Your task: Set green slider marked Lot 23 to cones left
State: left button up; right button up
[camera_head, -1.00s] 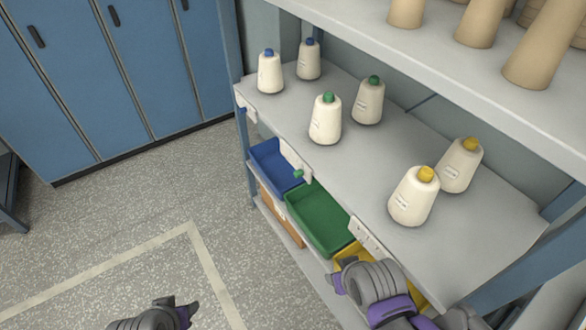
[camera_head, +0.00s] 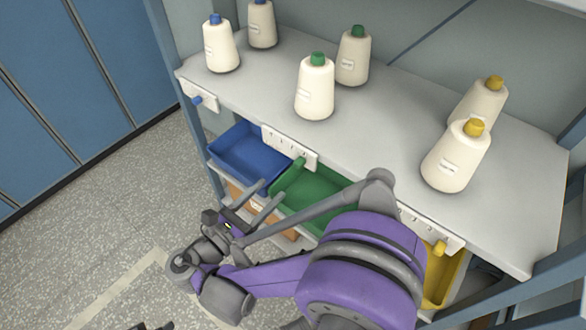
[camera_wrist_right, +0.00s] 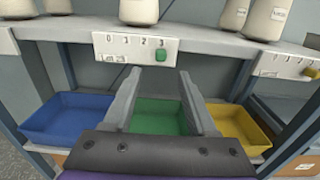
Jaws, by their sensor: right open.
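The green slider (camera_wrist_right: 160,55) sits at the right end of a white numbered plate (camera_wrist_right: 120,47) on the shelf's front edge, by the last digit, which looks like 3. In the head view this plate (camera_head: 283,145) is above the blue and green bins. Two white cones with green caps, one in front (camera_head: 315,92) and one behind (camera_head: 352,62), stand above it; their lot labels are too small to read. My right gripper (camera_head: 273,189) is open and empty, pointing at the plate. In the right wrist view its fingertips (camera_wrist_right: 158,74) are just below the slider, on either side.
Blue (camera_wrist_right: 65,118), green (camera_wrist_right: 158,118) and yellow (camera_wrist_right: 235,125) bins are below the shelf (camera_head: 260,100). A plate with a blue slider (camera_head: 197,99) is at left, another with a yellow slider (camera_head: 439,247) at right. Blue-capped (camera_head: 220,45) and yellow-capped cones (camera_head: 455,157) flank the green ones.

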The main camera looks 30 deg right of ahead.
aim_at(296, 165)
jog(key=x, duration=1)
jog(key=shift+d+r, duration=0.1)
jog(key=shift+d, duration=0.05)
grip_shut()
dwell(1.0)
